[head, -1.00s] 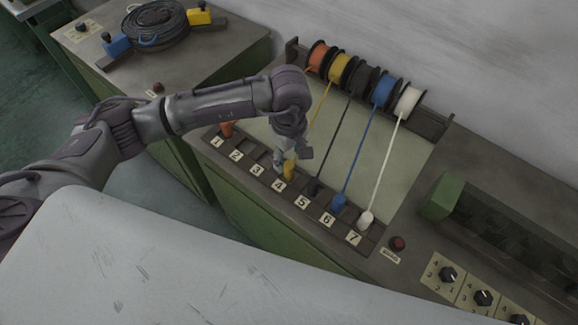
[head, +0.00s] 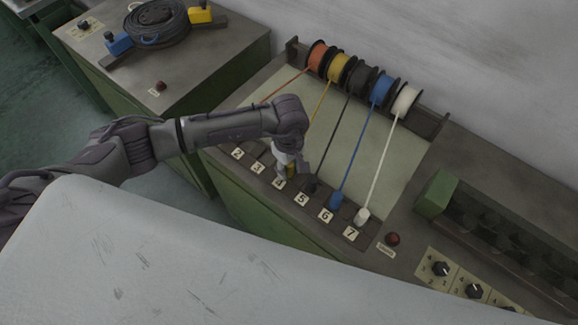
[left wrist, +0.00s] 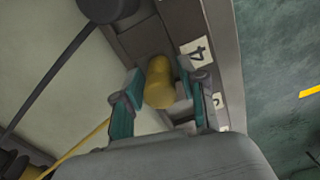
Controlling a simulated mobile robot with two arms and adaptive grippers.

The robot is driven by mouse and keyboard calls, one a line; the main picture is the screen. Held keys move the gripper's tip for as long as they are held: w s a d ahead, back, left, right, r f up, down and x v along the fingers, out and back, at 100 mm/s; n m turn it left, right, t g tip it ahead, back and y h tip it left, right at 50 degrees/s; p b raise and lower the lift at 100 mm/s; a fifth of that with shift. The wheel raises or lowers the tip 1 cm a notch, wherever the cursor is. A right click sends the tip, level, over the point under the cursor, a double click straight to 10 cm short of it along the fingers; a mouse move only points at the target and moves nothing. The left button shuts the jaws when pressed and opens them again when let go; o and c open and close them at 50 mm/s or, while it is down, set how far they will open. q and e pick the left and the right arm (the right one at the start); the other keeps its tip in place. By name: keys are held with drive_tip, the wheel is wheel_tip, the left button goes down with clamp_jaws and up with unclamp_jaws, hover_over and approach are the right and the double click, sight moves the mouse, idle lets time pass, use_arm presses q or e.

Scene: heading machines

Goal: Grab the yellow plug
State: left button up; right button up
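The yellow plug (head: 291,171) stands in the row of numbered sockets at number 4, with a yellow cord running up to its spool. My left gripper (head: 288,170) is down at this plug and partly covers it. In the left wrist view the yellow plug (left wrist: 160,82) sits between the two teal fingertips of my left gripper (left wrist: 165,98). The fingers are apart, with a gap visible on the right side of the plug; contact on the left side is unclear. My right gripper is not in view.
The blue plug (head: 336,201) and white plug (head: 361,216) stand to the right at 6 and 7. A dark plug (head: 314,185) is close beside my gripper. A rack of spools (head: 372,84) stands behind. A red button (head: 392,239) is at the right.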

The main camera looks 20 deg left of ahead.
use_arm(q)
clamp_jaws()
drive_tip(key=shift+r, duration=0.2)
